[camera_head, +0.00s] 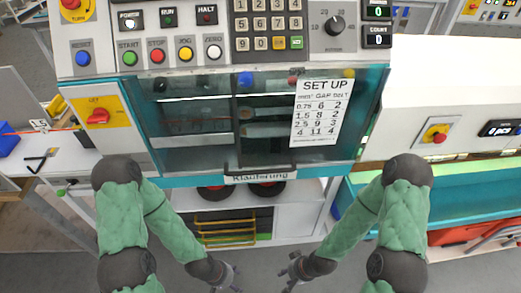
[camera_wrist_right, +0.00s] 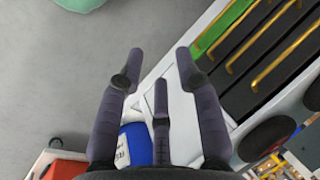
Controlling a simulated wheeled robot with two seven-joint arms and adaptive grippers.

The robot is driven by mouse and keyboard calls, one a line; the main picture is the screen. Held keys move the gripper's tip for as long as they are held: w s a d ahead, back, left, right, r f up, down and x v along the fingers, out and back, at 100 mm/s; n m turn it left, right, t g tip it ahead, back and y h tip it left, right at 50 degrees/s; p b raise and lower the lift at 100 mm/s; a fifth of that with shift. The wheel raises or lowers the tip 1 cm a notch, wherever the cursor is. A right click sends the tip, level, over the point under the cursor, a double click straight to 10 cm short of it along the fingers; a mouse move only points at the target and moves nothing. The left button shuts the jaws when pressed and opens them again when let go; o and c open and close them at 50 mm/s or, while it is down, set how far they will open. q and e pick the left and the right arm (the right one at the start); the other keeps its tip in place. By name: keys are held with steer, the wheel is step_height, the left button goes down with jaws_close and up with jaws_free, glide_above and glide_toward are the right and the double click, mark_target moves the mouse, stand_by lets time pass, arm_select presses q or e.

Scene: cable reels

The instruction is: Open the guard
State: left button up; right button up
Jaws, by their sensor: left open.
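The guard (camera_head: 190,150) is a see-through panel in a teal frame on the front of the machine, below the button panel. It is down over the bay, with cable parts dimly visible behind it. A labelled handle strip (camera_head: 260,177) runs along its lower edge. My left gripper (camera_head: 234,277) is low in the head view, below the guard and apart from it, open and empty. My right gripper (camera_head: 291,272) is also below the guard and apart from it. In the right wrist view its fingers (camera_wrist_right: 160,65) are spread with nothing between them.
A set-up sheet (camera_head: 322,112) covers the guard's right part. Below are dark reels (camera_head: 266,188) and a rack with yellow bars (camera_head: 225,230). A red switch (camera_head: 97,116) is at left. A teal tray (camera_head: 450,205) stands at right.

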steer(key=w+d+r+n+t+y, duration=0.1)
steer(key=w+r+n+t, duration=0.3)
steer(key=w+r+n, duration=0.45)
steer(key=n+t+y+p, duration=0.2)
steer(key=n+t+y, duration=0.45)
steer(key=n, duration=1.25)
glide_toward(263, 172)
steer(key=g+y, duration=0.1)
steer(key=x, duration=0.3)
steer(key=b+x, duration=0.1)
steer(key=x, duration=0.2)
steer(key=b+x, duration=0.1)
steer(key=x, duration=0.2)
steer(key=shift+w+d+f, duration=0.1)
steer(key=shift+w+f, duration=0.05)
steer(key=shift+w, duration=0.35)
steer(key=shift+w+a, duration=0.45)
steer(key=shift+a, duration=0.05)
jaws_close()
